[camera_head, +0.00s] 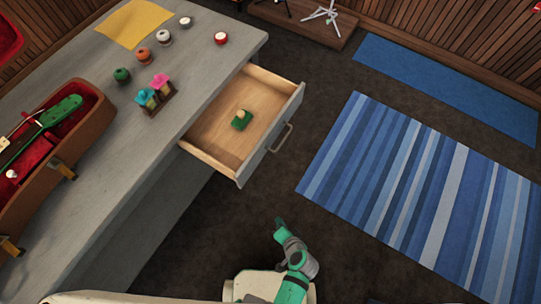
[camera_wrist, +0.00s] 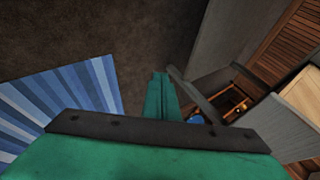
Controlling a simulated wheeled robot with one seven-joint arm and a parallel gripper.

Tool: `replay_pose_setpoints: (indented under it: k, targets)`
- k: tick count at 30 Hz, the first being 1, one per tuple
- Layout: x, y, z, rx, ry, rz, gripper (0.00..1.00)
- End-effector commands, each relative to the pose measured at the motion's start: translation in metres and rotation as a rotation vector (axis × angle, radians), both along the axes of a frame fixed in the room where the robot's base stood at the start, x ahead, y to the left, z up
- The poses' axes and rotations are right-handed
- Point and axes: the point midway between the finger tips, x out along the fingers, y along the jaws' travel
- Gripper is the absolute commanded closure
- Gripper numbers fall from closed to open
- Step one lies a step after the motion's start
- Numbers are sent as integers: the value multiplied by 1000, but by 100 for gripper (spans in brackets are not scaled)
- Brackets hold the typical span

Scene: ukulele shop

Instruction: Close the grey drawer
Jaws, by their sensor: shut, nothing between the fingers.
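The grey drawer (camera_head: 270,139) stands pulled out from the grey counter, its wooden inside showing. A bar handle (camera_head: 281,137) is on its grey front. A small green object with a pale top (camera_head: 241,120) lies in the drawer. My gripper (camera_head: 279,222) is shut and empty, low in front of the drawer and apart from its front in the head view. In the wrist view the green fingers (camera_wrist: 160,86) are together, with a grey panel (camera_wrist: 285,125) and pale wood at the right that look like part of the drawer.
The grey counter (camera_head: 95,100) holds a red-lined case (camera_head: 75,135) with a green ukulele, a yellow cloth (camera_head: 134,22), several small round pieces and a small rack (camera_head: 154,94). A striped blue rug (camera_head: 425,195) lies right of the drawer. Dark floor between is clear.

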Motion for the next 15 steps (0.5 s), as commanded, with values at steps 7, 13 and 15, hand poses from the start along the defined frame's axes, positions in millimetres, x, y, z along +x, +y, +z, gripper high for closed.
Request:
replay_pose_setpoints:
  k: [7, 13, 15]
  targets:
    - [64, -1, 6, 349, 1, 43, 100]
    - [111, -19, 54, 613, -87, 141, 100]
    - [124, -29, 78, 695, -133, 187, 100]
